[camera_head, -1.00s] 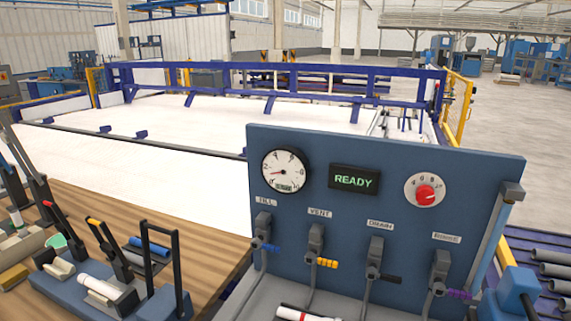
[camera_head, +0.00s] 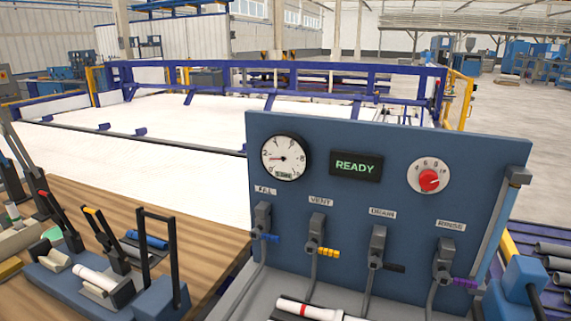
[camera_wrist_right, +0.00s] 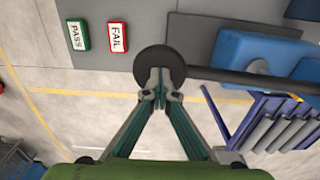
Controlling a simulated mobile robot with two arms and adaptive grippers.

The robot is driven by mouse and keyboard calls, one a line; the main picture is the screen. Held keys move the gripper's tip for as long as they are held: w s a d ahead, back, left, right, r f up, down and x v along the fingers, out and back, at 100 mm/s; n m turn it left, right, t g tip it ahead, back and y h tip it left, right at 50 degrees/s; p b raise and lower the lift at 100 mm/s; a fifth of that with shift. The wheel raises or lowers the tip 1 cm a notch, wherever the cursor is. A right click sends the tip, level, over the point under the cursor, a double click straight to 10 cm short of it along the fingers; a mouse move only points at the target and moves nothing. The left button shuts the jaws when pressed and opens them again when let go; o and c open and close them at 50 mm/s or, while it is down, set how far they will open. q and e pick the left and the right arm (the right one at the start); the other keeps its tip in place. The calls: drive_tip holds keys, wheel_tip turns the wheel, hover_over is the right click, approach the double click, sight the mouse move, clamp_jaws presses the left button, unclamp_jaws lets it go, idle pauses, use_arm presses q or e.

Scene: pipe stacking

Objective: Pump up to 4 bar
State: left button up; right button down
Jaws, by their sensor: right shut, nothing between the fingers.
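In the head view a blue panel (camera_head: 330,215) carries a round white gauge (camera_head: 285,158). Its needle points left, near the 2, but is too small to read exactly. A display (camera_head: 355,166) reads READY in green, and a red selector knob (camera_head: 430,180) sits on a white dial. Levers marked FILL, VENT, DRAIN and RINSE line the panel below. In the right wrist view my right gripper (camera_wrist_right: 160,72) is shut and empty, its fingertips in front of or against a black disc (camera_wrist_right: 150,62) joined to a dark rod (camera_wrist_right: 235,75). Contact cannot be told. My left gripper is not in view.
Green PASS (camera_wrist_right: 78,35) and red FAIL (camera_wrist_right: 118,37) buttons lie left of the disc in the wrist view. A blue block (camera_wrist_right: 255,50) is on the right, near racked grey pipes (camera_wrist_right: 285,130). A wooden bench (camera_head: 185,235) with clamps and pipe pieces stands at left.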

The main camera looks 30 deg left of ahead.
wheel_tip(320, 180, down, 4)
drive_tip(key=shift+w+b, duration=0.15)
drive_tip(key=shift+b, duration=1.05)
drive_tip(key=r+p, duration=0.2)
drive_tip(key=r, duration=0.1)
drive_tip(key=r+p, duration=0.2)
drive_tip(key=r, duration=0.1)
drive_tip(key=s+r+p, duration=0.1)
drive_tip(key=r+p, duration=0.1)
drive_tip(key=r, duration=0.2)
drive_tip(key=shift+f, duration=0.1)
drive_tip(key=shift+w, duration=0.1)
drive_tip(key=f+b, duration=0.2)
drive_tip(key=f, duration=0.1)
drive_tip(key=f+b, duration=0.2)
drive_tip(key=f, duration=0.1)
drive_tip(key=f+b, duration=0.2)
drive_tip(key=f, duration=0.1)
drive_tip(key=shift+w+f+b, duration=0.3)
drive_tip(key=shift+b, duration=0.05)
drive_tip(key=r+p, duration=0.2)
drive_tip(key=r, duration=0.1)
drive_tip(key=r+p, duration=0.2)
drive_tip(key=r, duration=0.1)
drive_tip(key=r+p, duration=0.2)
drive_tip(key=r, duration=0.1)
drive_tip(key=shift+s, duration=0.3)
drive_tip(key=shift+s+r, duration=0.1)
drive_tip(key=shift+r, duration=0.3)
drive_tip(key=shift+f, duration=0.1)
